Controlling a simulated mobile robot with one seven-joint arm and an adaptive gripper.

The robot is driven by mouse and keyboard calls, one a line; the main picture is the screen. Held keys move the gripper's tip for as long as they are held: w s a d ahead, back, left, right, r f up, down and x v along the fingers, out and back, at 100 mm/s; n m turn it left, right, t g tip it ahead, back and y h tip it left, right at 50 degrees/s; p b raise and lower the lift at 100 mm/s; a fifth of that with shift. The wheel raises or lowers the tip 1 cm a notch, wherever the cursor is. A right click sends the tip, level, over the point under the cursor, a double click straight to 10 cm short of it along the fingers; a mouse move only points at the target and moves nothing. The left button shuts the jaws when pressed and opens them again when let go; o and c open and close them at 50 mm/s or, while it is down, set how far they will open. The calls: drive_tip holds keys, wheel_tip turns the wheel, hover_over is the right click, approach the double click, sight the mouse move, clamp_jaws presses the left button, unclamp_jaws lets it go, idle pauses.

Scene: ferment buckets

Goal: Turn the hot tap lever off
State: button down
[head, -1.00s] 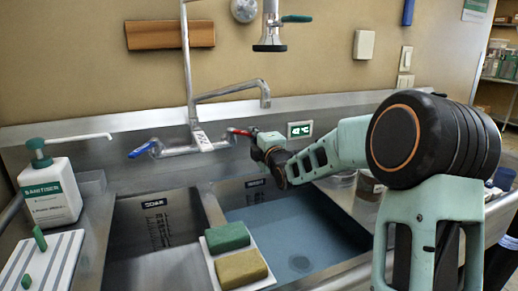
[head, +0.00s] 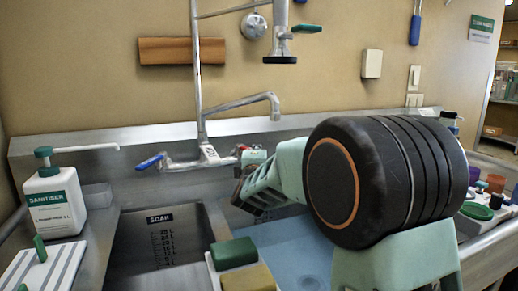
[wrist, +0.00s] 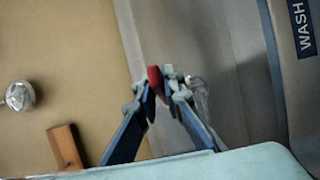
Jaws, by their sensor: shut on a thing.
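The red hot tap lever (head: 241,148) is at the right end of the wall-mounted tap (head: 207,158). My gripper (head: 250,156) is at this lever and covers most of it in the head view. In the wrist view the red lever (wrist: 154,82) sits between the two dark fingers of my gripper (wrist: 161,82), which are shut on it. The blue lever (head: 150,161) is at the tap's left end, apart from my gripper. The lever's exact angle is hard to tell.
A sanitiser bottle (head: 52,202) stands at the left. Green (head: 234,253) and yellow (head: 249,279) sponges lie at the front by the divider between the soak basin (head: 150,245) and the blue-water basin (head: 300,250). The spout (head: 245,102) reaches right above my gripper.

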drive_tip(key=shift+s+a+r+m+h+p, duration=0.1)
drive_tip(key=shift+s+a+m+h+p, duration=0.15)
drive_tip(key=shift+h+p, duration=0.4)
drive_tip(key=shift+a+m+h+p, duration=0.15)
drive_tip(key=shift+m+h+p, duration=0.15)
drive_tip(key=shift+p, duration=0.6)
drive_tip(key=shift+s+a+m+h+p, duration=0.1)
drive_tip(key=shift+m+h+p, duration=0.25)
drive_tip(key=shift+h+p, duration=0.1)
drive_tip(key=c, duration=2)
unclamp_jaws()
drive_tip(key=shift+c, duration=0.2)
drive_tip(key=v, duration=1.2)
drive_tip(key=shift+r, duration=0.15)
